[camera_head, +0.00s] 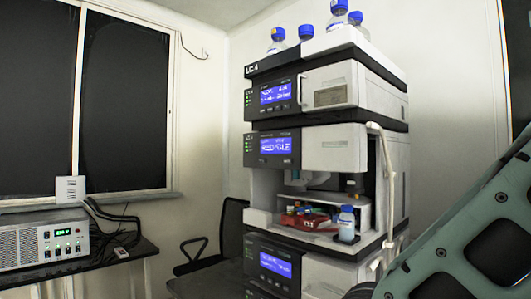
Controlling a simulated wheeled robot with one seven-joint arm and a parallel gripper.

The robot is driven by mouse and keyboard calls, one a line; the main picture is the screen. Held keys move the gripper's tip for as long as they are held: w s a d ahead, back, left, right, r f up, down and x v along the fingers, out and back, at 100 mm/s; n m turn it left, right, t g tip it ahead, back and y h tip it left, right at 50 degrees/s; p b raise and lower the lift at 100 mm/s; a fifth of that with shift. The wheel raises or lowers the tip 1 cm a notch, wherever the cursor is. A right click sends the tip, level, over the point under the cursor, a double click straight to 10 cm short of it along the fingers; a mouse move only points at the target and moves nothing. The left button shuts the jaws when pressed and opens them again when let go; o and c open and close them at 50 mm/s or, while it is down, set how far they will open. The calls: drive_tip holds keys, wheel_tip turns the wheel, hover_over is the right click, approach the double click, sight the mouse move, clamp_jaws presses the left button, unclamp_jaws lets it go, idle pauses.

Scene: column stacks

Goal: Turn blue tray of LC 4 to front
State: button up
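The LC 4 stack (325,85) stands right of the middle, with its name on the top dark band. Its third unit has an open compartment. Inside it, a red tray (302,221) with small coloured vials faces the front. A small bluish patch shows behind the red part, too small for me to tell whether it is the blue tray. A blue-capped bottle (346,225) stands at the right of the compartment opening. A teal arm link of mine crosses the lower right corner. My gripper cannot be made out in this view.
Several blue-capped bottles (306,34) stand on top of the stack. A pale tube (386,170) runs down its right front. A black chair (228,233) stands to its left. A grey instrument (48,240) sits on a dark table at the far left.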

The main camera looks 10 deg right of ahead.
idle(0.4)
clamp_jaws()
idle(1.6)
